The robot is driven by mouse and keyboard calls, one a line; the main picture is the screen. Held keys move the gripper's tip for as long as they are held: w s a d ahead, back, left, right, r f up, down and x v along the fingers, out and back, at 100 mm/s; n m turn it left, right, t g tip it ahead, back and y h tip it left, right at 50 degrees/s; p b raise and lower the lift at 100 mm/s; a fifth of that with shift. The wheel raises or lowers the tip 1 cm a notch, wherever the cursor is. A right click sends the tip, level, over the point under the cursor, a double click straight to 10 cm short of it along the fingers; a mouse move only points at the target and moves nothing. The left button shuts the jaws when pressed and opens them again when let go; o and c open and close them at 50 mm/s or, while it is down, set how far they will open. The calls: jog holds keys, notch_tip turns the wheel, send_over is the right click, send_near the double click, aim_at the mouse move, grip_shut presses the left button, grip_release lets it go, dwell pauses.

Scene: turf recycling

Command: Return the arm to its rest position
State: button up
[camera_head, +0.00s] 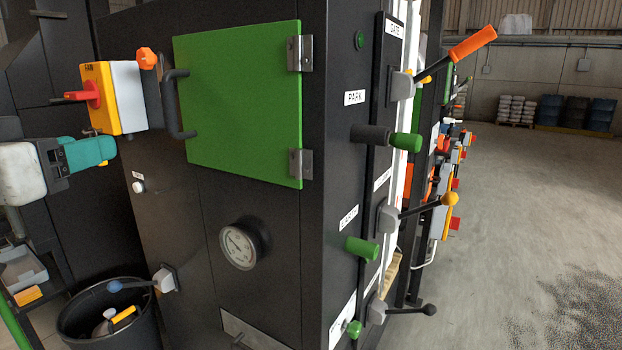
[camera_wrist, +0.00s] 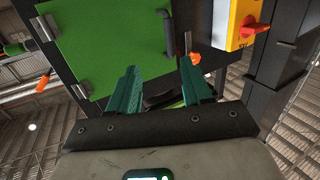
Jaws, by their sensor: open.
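My gripper (camera_head: 95,152) is at the left of the head view, its teal fingers pointing right toward the dark machine cabinet. In the wrist view my gripper (camera_wrist: 160,88) shows two teal fingers spread apart with nothing held between them. It is in front of the cabinet, below the yellow FAN switch box (camera_head: 117,98) with its red knob. The green cabinet door (camera_head: 245,100) is closed, with a dark handle on its left side. In the wrist view the green door (camera_wrist: 105,40) lies beyond the fingers.
A black bin (camera_head: 75,325) with items in it stands at the lower left, beside a rack with a grey tray (camera_head: 22,270). A blue-knobbed lever (camera_head: 140,285) and a gauge (camera_head: 245,243) are on the cabinet front. Levers stick out on its right side. The floor (camera_head: 520,240) at right is clear.

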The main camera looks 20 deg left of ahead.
jog(key=w+d+f+g+h, duration=0.1)
jog(key=w+d+f, duration=0.35)
jog(key=f, duration=0.25)
jog(key=w+d+f+g+h, duration=0.1)
jog(key=w+d+f+g, duration=0.15)
jog(key=d+f, duration=0.35)
jog(key=w+d+f+g+h, duration=0.1)
jog(key=w+d+f, duration=0.3)
jog(key=f, duration=0.5)
jog(key=d+f+g+h, duration=0.2)
jog(key=d+f+g, duration=0.3)
jog(key=d+f, duration=1.5)
jog(key=s+d+f+m+g, duration=0.1)
jog(key=s+d+f, duration=0.4)
jog(key=d, duration=0.4)
jog(key=s+d+f+m+g, duration=0.1)
jog(key=s+d+f+g, duration=0.1)
jog(key=s+d+f, duration=0.55)
jog(key=s+d+f+g, duration=0.1)
jog(key=s+d, duration=0.5)
jog(key=s, duration=0.3)
jog(key=s+d+f+g+y, duration=0.1)
jog(key=s+d+g, duration=0.1)
jog(key=s+d, duration=0.5)
jog(key=s, duration=0.3)
jog(key=shift+f+m, duration=0.4)
jog(key=shift+d+g, duration=0.1)
jog(key=shift+g, duration=0.15)
